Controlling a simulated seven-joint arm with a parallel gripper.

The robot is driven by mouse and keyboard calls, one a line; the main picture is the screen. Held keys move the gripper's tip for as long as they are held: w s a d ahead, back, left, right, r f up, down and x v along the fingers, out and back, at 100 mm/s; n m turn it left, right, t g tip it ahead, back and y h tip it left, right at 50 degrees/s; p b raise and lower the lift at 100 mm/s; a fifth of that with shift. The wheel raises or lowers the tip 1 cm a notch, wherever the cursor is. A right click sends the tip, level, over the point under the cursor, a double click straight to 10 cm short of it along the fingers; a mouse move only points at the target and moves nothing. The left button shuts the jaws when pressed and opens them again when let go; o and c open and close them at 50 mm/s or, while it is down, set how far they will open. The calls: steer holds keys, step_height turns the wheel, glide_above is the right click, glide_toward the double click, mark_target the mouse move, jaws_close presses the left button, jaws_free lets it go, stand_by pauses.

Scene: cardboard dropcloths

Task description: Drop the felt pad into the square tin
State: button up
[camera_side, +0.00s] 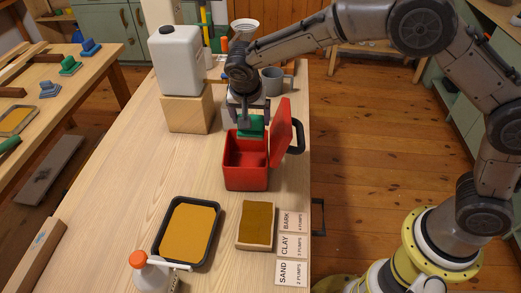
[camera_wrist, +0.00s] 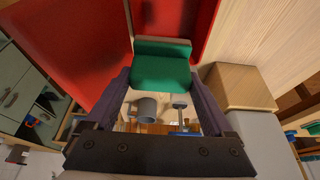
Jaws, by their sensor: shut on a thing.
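The red square tin (camera_side: 245,179) stands on the bench with its lid (camera_side: 281,135) swung open to the right. Its red surfaces fill the upper left of the wrist view (camera_wrist: 85,45). My gripper (camera_side: 247,120) is shut on the green felt pad (camera_side: 254,126) at the back of the tin's opening. In the wrist view the pad (camera_wrist: 162,70) spans between the two fingertips, in front of the red. The pad's lower edge is close to the tin's far rim in the side view. I cannot tell its exact height above the tin.
A white jug (camera_side: 180,62) stands on a wooden block (camera_side: 188,109) left of my gripper. A grey mug (camera_side: 272,80) is behind. A black tray (camera_side: 158,232), a brown pad on a wooden block (camera_side: 256,224), label cards (camera_side: 291,246) and a spray bottle (camera_side: 150,272) lie in front.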

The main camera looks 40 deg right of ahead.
steer(key=shift+f, duration=0.7)
steer(key=o, duration=0.9)
steer(key=v, duration=1.4)
